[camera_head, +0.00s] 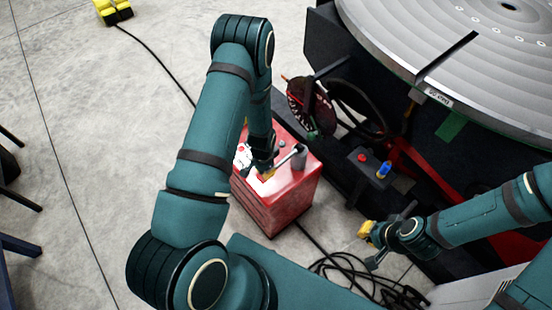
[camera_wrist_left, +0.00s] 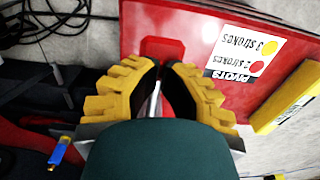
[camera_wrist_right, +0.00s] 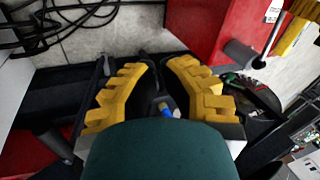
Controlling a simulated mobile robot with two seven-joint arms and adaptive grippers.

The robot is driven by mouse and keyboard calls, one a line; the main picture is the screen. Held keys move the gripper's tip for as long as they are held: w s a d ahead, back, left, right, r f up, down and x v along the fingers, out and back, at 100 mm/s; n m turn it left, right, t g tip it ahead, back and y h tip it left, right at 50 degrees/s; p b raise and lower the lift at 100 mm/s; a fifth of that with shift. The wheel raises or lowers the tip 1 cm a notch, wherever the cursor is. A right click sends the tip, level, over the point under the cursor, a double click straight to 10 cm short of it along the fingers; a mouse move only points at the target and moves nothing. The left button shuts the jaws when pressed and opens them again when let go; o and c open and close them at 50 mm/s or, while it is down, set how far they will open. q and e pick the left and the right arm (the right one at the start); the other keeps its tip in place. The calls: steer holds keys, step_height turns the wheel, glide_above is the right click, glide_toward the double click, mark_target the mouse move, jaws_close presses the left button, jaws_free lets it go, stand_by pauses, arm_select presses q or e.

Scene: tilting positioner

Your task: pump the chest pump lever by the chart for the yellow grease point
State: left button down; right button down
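The red pump chest (camera_head: 270,215) stands on the floor, with its lever (camera_head: 287,158) and a grey cylinder (camera_head: 300,162) on top. The chart (camera_wrist_left: 246,50) shows upside down in the left wrist view: yellow dot, 3 strokes; red dot, 2 strokes. My left gripper (camera_head: 262,172) is low over the chest top, beside the lever. Its fingers look apart, and a thin pale rod shows between them; I cannot tell whether they touch it. My right gripper (camera_head: 372,248) is open and empty, in front of the dark base. I cannot make out the yellow grease point.
A small box with a red button and a blue knob (camera_head: 383,169) sits on the dark base. The big round table (camera_head: 450,50) overhangs at upper right. A hose reel (camera_head: 308,103) stands behind the chest. Black cables (camera_head: 350,270) lie on the floor. Open floor is at left.

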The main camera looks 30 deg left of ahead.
arm_select(q)
step_height(320, 180, up, 14)
steer(key=p, duration=0.9)
steer(key=shift+r, duration=0.2)
stand_by(0.5)
step_height(320, 180, down, 6)
steer(key=b, duration=0.9)
steer(key=shift+r+b, duration=0.25)
steer(key=shift+b, duration=0.1)
stand_by(1.2)
